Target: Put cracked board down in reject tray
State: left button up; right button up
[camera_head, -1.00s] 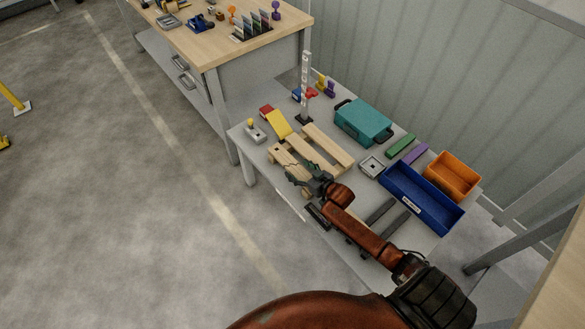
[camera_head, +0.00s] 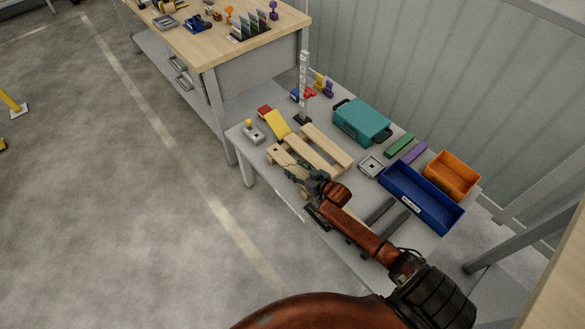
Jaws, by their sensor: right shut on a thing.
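Pale wooden boards (camera_head: 326,146) lie side by side, pallet-like, on the grey table. My right gripper (camera_head: 298,171) is at their near end, shut on the board there, which I take to be the cracked board (camera_head: 284,160). The gripper covers part of this board, and a crack is too small to make out. A blue tray (camera_head: 408,205) with a small label stands to the right on the same table, and an orange bin (camera_head: 452,178) stands behind it. I cannot tell from the picture which one is the reject tray. My left gripper is not in view.
A white post (camera_head: 303,87) stands behind. Dark rails (camera_head: 379,212) lie near my forearm. A wooden workbench (camera_head: 225,55) is at the back left.

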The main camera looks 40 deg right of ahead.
jog(key=shift+c, duration=1.3)
